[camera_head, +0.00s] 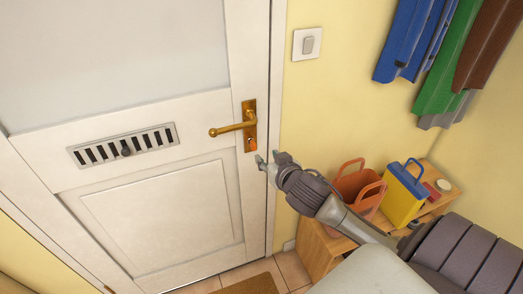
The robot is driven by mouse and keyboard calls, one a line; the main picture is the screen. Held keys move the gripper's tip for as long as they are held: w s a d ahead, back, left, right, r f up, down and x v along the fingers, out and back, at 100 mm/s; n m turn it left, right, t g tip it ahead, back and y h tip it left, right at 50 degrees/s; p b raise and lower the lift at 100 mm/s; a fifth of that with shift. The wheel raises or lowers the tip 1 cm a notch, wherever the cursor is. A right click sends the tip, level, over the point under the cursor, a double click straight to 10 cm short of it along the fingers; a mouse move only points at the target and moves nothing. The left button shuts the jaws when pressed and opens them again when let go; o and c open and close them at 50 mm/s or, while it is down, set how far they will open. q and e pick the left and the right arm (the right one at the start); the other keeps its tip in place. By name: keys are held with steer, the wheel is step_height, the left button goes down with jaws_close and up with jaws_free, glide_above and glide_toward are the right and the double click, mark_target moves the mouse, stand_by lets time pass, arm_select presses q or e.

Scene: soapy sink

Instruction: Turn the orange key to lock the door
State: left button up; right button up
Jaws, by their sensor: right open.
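The white door (165,210) fills the left half of the head view and looks closed. A brass lever handle (232,128) sits on a brass plate near its right edge. The orange key (251,144) is a small orange patch low on that plate, below the lever. My right gripper (262,162) is open, just below and to the right of the key, apart from it as far as I can tell. Its fingertips point left towards the door's edge and hold nothing visible. The key's exact angle is too small to tell. My left gripper is out of view.
A wooden bench (318,250) stands against the yellow wall, with an orange bag (358,186) and a yellow and blue bag (402,196) on it. Coats (415,40) hang above. A light switch (307,44) is beside the door frame. A brown mat (250,285) lies on the floor.

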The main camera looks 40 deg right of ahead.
mark_target(255, 147)
steer(key=p+x, duration=0.1)
steer(key=x, duration=1.1)
steer(key=shift+w+d+f, duration=0.1)
steer(key=shift+w+f, duration=0.1)
steer(key=shift+w, duration=0.1)
steer(key=shift+s, duration=0.1)
jaws_close()
